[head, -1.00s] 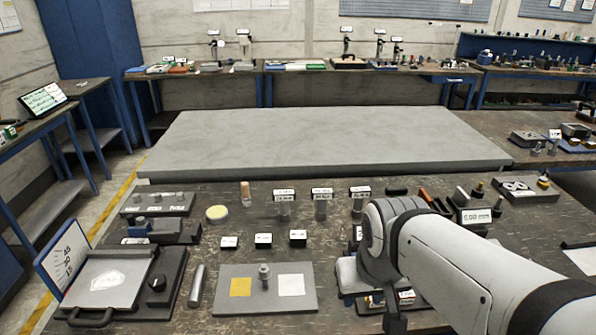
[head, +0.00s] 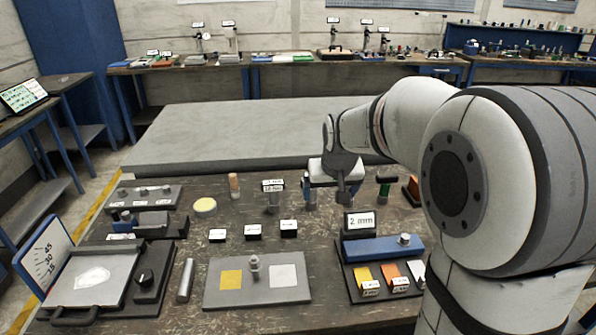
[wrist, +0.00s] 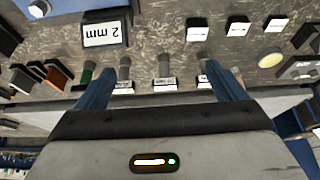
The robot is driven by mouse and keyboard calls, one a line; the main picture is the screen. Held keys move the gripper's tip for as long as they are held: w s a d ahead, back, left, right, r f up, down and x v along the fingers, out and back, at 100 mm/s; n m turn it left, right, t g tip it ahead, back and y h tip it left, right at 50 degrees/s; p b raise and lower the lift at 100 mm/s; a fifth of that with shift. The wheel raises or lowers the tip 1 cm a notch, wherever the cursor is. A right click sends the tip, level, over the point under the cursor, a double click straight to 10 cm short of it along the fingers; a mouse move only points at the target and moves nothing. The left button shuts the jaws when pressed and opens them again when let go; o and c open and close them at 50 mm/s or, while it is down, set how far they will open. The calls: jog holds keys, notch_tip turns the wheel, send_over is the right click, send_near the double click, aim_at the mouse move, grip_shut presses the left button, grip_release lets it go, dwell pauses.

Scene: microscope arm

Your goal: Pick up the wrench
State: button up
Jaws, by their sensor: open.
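I cannot make out a wrench in either view. In the head view, my gripper (head: 326,193) points down over the back part of the workbench (head: 225,320), in front of the grey slab. It hides part of the row of labelled metal posts (head: 272,197) there. In the wrist view, the two blue fingers of my gripper (wrist: 160,80) are spread wide with nothing held between them. Several metal posts with white labels (wrist: 163,82) show beyond and between the fingers; I cannot tell their distance from the fingertips.
A "2 mm" sign (head: 360,222) stands behind a blue block (head: 383,248) near my arm. Small labelled blocks (head: 254,230), a plate with yellow and white squares (head: 235,299) and a metal cylinder (head: 186,280) lie nearer. The grey slab (head: 250,125) behind is clear.

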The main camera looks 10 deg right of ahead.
aim_at(312, 194)
jog(key=shift+o, duration=0.6)
jog(key=w+f+t+b, duration=0.1)
jog(key=w+f, duration=0.4)
jog(key=w, duration=0.5)
jog(key=w+f, duration=0.6)
jog(key=w, duration=0.5)
jog(key=shift+t+b, duration=0.4)
jog(key=shift+w+r+p+x, duration=0.1)
jog(key=shift+p+x, duration=0.1)
jog(key=shift+x, duration=1.1)
jog(key=shift+w+r+p+x, duration=0.1)
jog(key=shift+p+x, duration=0.1)
jog(key=shift+x, duration=1.1)
jog(key=shift+w+p+x, duration=0.15)
jog(key=shift+p+x, duration=0.05)
jog(key=shift+x, duration=1.1)
jog(key=c, duration=1.4)
